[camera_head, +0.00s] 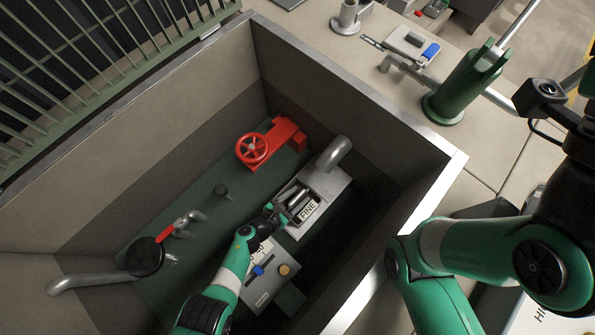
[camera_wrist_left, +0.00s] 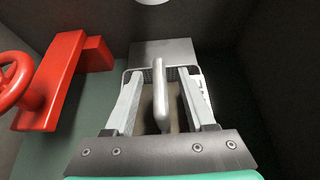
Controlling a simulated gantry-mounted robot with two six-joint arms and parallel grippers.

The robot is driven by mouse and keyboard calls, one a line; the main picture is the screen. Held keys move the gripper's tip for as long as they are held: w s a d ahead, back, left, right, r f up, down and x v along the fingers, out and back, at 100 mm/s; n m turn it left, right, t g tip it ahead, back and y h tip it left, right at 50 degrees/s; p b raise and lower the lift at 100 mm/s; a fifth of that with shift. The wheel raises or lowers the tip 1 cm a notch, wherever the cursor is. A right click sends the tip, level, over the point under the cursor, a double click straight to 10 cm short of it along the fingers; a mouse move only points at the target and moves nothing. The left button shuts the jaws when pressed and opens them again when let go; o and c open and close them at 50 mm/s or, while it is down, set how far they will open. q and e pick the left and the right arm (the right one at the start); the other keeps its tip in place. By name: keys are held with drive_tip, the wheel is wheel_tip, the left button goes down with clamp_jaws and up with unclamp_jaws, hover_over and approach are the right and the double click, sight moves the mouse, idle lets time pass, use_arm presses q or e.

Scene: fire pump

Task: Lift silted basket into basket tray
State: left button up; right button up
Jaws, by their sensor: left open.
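The silted basket (camera_head: 307,211) sits low in the pit in a pale grey housing, with a label reading "FINE" on its side. In the left wrist view its upright grey handle (camera_wrist_left: 160,95) stands over a brownish interior. My left gripper (camera_head: 290,199) is above the basket. Its two fingers (camera_wrist_left: 163,98) are open, one on each side of the handle, with gaps visible. I cannot tell for sure which object is the basket tray. My right arm is at the right, but its fingertips are not in view.
A control box (camera_head: 262,278) lies nearer. Steep pit walls with a metal rim (camera_head: 355,87) surround them. A green post (camera_head: 466,88) stands outside on the ledge.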

use_arm(q)
drive_tip(key=shift+c, duration=0.2)
clamp_jaws()
idle(1.1)
drive_tip(key=shift+r, duration=0.15)
